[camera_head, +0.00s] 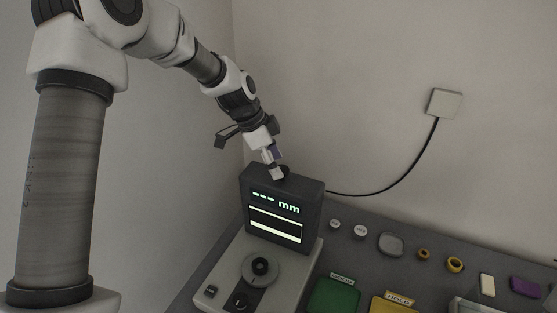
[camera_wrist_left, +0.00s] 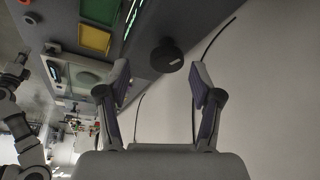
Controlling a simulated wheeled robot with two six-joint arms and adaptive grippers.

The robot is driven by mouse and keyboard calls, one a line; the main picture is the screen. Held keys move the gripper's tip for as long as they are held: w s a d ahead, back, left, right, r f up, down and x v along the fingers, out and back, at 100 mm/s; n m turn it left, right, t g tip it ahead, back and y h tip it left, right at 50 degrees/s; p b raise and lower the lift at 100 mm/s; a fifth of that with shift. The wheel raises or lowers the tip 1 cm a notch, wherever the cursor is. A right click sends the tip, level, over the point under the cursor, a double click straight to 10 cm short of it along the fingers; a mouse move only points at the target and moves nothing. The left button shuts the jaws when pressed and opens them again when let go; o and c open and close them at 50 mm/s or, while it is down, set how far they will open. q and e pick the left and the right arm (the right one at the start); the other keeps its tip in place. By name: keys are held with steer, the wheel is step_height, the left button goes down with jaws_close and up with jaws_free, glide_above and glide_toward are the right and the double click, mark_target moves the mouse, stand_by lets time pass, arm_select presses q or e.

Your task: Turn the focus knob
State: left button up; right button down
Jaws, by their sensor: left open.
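The measuring device (camera_head: 283,205) has a dark housing with a lit screen reading "--- mm", standing on a pale base. A dark round knob (camera_head: 285,169) sits on top of the housing, partly hidden by my left gripper. In the left wrist view the black knob (camera_wrist_left: 167,55) has a small white mark and lies just ahead of the fingertips, between their lines. My left gripper (camera_head: 274,172) is above the housing, close to the knob. Its fingers (camera_wrist_left: 160,76) are spread apart with nothing between them. My right gripper is not in view.
A round stage (camera_head: 260,268) is on the device's base. Right of it lie a green tray (camera_head: 335,296), a yellow tray (camera_head: 393,304), rings and small samples. A black cable (camera_head: 395,183) runs to a wall plate (camera_head: 444,103). The wall is close behind.

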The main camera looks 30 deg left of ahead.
mark_target(281, 167)
arm_select(q)
steer(key=shift+w+d+f, duration=0.25)
steer(key=shift+w+f, duration=0.8)
steer(key=shift+f, duration=0.2)
steer(key=shift+s+r, duration=0.1)
steer(key=shift+s, duration=0.05)
steer(key=shift+s+r, duration=0.15)
steer(key=shift+s, duration=0.15)
steer(key=c, duration=0.3)
steer(key=shift+s+r, duration=0.1)
steer(key=shift+s, duration=0.05)
steer(key=c, duration=0.6)
steer(key=shift+c, duration=1.2)
steer(key=shift+f, duration=0.2)
